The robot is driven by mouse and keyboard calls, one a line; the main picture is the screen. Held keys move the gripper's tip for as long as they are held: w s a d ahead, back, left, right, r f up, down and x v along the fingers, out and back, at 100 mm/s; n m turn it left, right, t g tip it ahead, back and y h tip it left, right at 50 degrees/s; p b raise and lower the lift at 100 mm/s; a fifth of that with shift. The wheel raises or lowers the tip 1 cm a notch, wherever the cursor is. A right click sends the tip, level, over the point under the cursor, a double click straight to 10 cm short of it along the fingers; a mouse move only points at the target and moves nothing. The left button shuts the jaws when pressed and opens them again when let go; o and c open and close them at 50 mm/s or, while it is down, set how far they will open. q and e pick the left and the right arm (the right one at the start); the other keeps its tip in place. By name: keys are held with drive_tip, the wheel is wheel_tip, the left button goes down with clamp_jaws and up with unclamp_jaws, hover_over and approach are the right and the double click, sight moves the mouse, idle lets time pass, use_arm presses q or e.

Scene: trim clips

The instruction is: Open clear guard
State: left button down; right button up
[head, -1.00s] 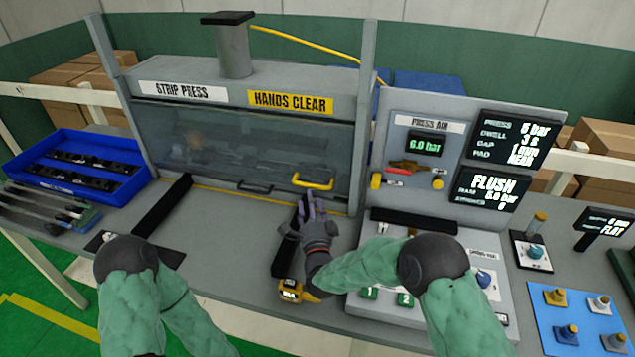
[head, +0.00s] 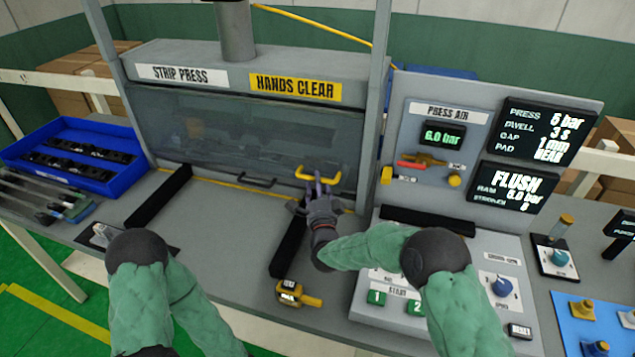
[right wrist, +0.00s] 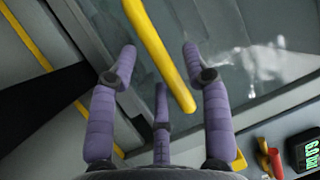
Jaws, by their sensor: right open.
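The clear guard (head: 230,135) is a see-through panel across the front of the strip press, and it is down. A yellow handle (head: 333,184) sits at its lower right, and a dark handle (head: 257,183) sits left of it. My right gripper (head: 322,190) is open, its purple fingers just below and in front of the yellow handle. In the right wrist view the yellow handle (right wrist: 158,50) runs between the spread fingers (right wrist: 160,70); I cannot tell whether they touch it. My left arm is at the lower left, and its gripper is not clearly visible.
Two black rails (head: 158,195) lie on the press table. A yellow gauge (head: 296,294) lies near the front edge. The control panel (head: 435,150) with displays stands at right, and a blue tray (head: 75,155) is at left. A grey post (head: 372,110) rises right of the guard.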

drive_tip(key=shift+x, duration=1)
clamp_jaws()
drive_tip(key=p, duration=0.3)
approach(317, 123)
drive_tip(key=w+r, duration=0.3)
drive_tip(key=w+a+r, duration=0.1)
drive_tip(key=w, duration=0.1)
drive_tip(key=shift+w+r, duration=0.15)
drive_tip(key=shift+r, duration=0.05)
